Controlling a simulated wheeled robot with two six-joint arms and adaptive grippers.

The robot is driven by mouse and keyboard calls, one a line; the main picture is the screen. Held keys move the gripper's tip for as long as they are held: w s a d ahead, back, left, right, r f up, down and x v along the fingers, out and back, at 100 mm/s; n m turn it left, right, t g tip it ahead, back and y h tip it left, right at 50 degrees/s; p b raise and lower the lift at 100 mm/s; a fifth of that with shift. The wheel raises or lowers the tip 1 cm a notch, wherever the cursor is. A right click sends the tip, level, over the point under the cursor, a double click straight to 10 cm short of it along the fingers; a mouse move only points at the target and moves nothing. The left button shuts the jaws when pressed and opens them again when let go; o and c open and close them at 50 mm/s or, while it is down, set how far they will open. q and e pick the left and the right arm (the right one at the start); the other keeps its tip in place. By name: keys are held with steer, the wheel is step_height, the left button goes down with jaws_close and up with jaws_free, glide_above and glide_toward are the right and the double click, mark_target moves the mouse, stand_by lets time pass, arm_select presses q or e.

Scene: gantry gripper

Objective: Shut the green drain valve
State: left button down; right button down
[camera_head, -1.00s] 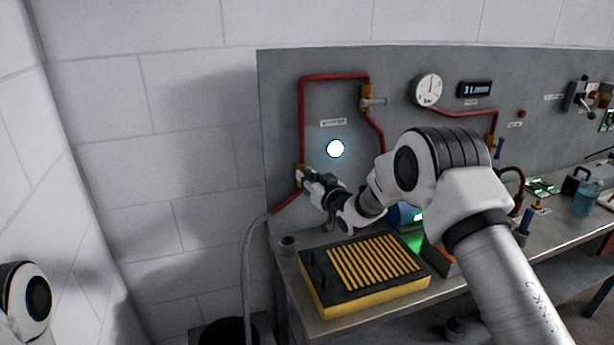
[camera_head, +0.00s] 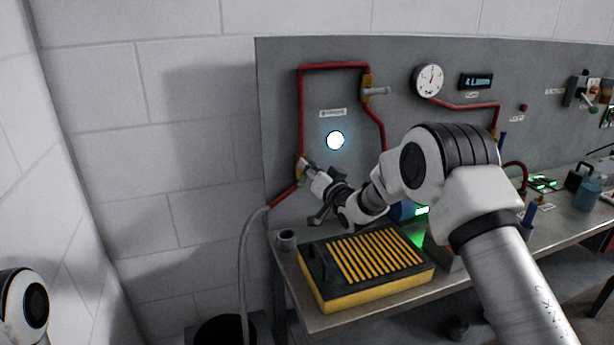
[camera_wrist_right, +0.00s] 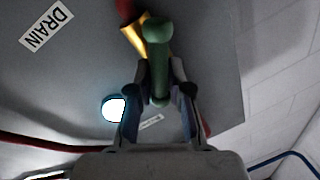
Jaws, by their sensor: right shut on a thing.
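The drain valve has a brass body (camera_head: 299,168) on the red pipe at the left of the grey panel. Its green handle (camera_wrist_right: 157,62) fills the middle of the right wrist view, with the brass body (camera_wrist_right: 134,36) behind it. My right gripper (camera_wrist_right: 158,90) is shut on the green handle, one finger on each side. In the head view my right gripper (camera_head: 313,173) reaches the valve from the right and mostly hides the handle. A DRAIN label (camera_wrist_right: 46,26) shows in the wrist view. My left gripper is out of view.
A round white light (camera_head: 335,140) glows on the panel above my right gripper. A yellow and black slatted box (camera_head: 368,270) stands on the bench below it. A small grey cup (camera_head: 287,239) sits at the bench's left end. A grey hose hangs left of the bench.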

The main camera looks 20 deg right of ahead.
steer(key=m+b, duration=0.1)
steer(key=m, duration=0.1)
steer(key=m+t+h+b, duration=0.1)
steer(key=m, duration=0.2)
steer(key=d+m+b, duration=0.1)
steer(key=m+b, duration=0.1)
steer(key=shift+h, duration=0.3)
steer(key=shift+d+f+m+t+h+b, duration=0.2)
steer(key=shift+m+b, duration=0.35)
steer(key=shift+m, duration=0.75)
steer(key=shift+a+f+m+t+h+b, duration=0.15)
steer(key=shift+m+h+b, duration=0.35)
steer(key=shift+m, duration=0.8)
steer(key=shift+d+f+m+t+h+b, duration=0.15)
steer(key=shift+m+b, duration=0.5)
steer(key=shift+m, duration=0.65)
steer(key=shift+a+f, duration=0.1)
steer(key=shift+f, duration=0.1)
